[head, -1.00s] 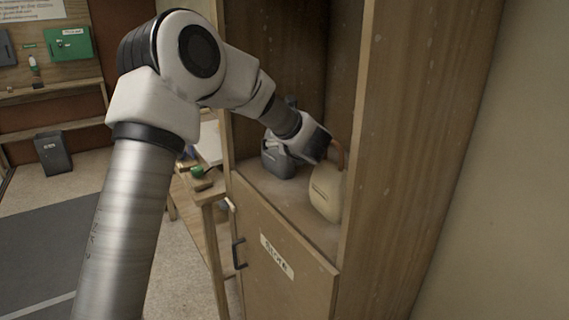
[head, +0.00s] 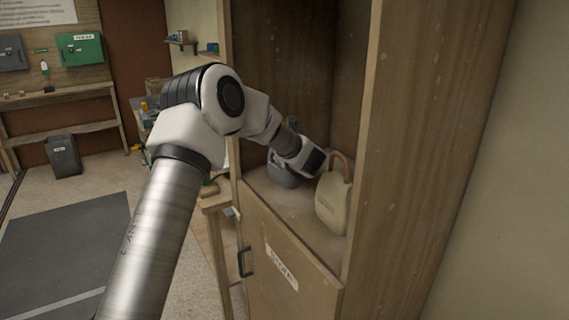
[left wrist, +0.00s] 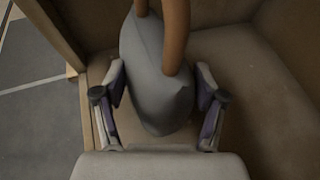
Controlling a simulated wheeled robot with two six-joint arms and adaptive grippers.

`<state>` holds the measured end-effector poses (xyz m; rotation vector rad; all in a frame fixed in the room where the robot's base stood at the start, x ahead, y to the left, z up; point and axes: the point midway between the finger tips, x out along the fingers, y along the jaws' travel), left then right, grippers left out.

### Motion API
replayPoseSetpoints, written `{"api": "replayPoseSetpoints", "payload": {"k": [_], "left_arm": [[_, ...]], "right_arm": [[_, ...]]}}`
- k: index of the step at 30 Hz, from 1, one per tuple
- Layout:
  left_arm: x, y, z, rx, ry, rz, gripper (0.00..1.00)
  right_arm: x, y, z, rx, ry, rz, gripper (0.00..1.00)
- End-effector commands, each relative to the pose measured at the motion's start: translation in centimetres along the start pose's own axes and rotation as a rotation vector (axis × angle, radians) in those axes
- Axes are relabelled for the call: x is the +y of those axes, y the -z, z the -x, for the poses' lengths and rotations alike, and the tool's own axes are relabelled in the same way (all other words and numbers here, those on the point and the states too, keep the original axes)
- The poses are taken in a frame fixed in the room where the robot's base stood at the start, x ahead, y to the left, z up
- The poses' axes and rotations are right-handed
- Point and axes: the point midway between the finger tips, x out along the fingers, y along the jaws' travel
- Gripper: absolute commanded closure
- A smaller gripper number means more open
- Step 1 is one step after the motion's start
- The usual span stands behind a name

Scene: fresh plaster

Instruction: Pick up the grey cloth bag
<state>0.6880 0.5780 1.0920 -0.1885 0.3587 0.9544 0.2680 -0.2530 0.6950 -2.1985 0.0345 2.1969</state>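The grey cloth bag (head: 284,175) stands on the cupboard's inner shelf (head: 300,215), partly hidden behind my left wrist in the head view. In the left wrist view the grey bag (left wrist: 157,90) fills the space between the fingers, with brown strap handles (left wrist: 175,35) rising toward the top of the picture. My left gripper (left wrist: 160,82) is open, one finger on each side of the bag. A narrow gap shows beside each fingertip. In the head view my left gripper (head: 303,158) is over the bag, its fingers mostly hidden. My right gripper is not in view.
A cream bag (head: 332,205) with a brown handle stands close to the right of my gripper on the same shelf. The cupboard's side panel (head: 415,130) bounds the right, and its lower door (head: 285,260) is closed. A wooden bench (head: 215,200) stands at the left.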

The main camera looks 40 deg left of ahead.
Motion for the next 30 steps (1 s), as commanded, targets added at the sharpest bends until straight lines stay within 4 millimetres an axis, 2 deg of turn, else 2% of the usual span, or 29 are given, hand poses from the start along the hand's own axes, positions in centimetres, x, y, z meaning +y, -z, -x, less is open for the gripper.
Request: {"api": "replayPoseSetpoints", "payload": {"k": [1, 2, 11, 16, 27, 30], "left_arm": [[0.0, 0.1, 0.0, 0.002, 0.000, 0.000, 0.67], [0.0, 0.1, 0.0, 0.002, 0.000, 0.000, 0.78], [0.0, 0.1, 0.0, 0.001, 0.000, 0.000, 0.78], [0.1, -0.3, 0.6, 0.000, 0.000, 0.002, 0.79], [0.1, -6.6, 3.2, -0.003, 0.001, 0.004, 0.79], [0.7, -5.1, 5.0, 0.001, 0.001, -0.001, 0.79]], "right_arm": [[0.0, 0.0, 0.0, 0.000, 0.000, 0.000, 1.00], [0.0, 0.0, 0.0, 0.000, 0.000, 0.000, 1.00], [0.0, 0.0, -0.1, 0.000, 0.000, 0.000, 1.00], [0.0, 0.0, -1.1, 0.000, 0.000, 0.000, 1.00], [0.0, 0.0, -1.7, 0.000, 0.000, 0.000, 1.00], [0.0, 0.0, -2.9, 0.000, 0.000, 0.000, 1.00]]}}
